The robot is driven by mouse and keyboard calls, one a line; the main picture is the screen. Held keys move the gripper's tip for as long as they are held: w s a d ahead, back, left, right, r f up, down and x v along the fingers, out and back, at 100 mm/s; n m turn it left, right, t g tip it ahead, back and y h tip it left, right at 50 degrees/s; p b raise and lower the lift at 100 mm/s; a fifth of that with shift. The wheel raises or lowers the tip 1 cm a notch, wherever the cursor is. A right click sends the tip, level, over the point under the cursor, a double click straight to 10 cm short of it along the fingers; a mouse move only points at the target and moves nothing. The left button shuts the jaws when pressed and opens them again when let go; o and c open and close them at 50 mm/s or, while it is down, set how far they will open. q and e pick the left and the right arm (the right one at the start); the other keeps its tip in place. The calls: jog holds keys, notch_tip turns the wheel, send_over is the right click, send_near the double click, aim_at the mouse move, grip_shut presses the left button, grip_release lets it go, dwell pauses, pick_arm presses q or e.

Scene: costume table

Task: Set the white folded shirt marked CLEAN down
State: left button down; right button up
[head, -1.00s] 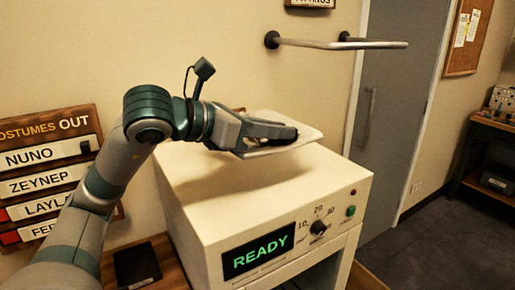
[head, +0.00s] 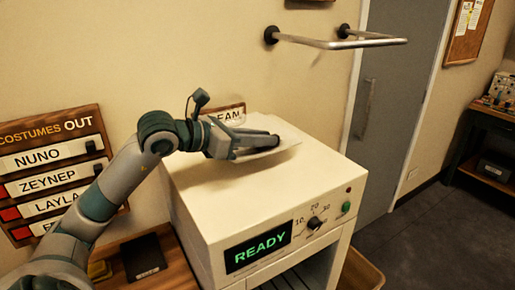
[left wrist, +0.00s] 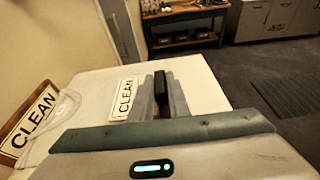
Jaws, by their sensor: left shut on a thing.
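The white folded shirt (head: 286,135) is over the top of a cream machine (head: 300,173), near its back. In the left wrist view the shirt (left wrist: 92,103) shows its CLEAN tag and a rounded collar. My left gripper (head: 268,146) is shut on the shirt and covers part of it. Its dark fingers (left wrist: 161,92) also show in the left wrist view. The shirt lies nearly flat and very low; I cannot tell whether it touches the top. My right gripper is not in view.
A CLEAN sign (head: 226,112) is behind the machine, partly hidden by my arm. A wall rail (head: 340,43) juts out above. The COSTUMES OUT board (head: 55,170) hangs at left. The front of the machine's top is clear. A black pad (head: 143,256) lies on the wooden table.

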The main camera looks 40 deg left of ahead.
pick_arm(q)
jog(key=shift+w+a+f+p, duration=0.2)
jog(key=shift+w+a+f, duration=0.2)
jog(key=shift+a, duration=0.15)
jog(key=shift+w+a+f+p, duration=0.2)
jog(key=shift+w+a+f, duration=0.2)
jog(key=shift+a, duration=0.15)
jog(key=shift+f+p, duration=0.95)
jog(key=shift+f, duration=1.05)
jog(key=c, duration=1.7)
grip_release()
jog(key=shift+s, duration=0.15)
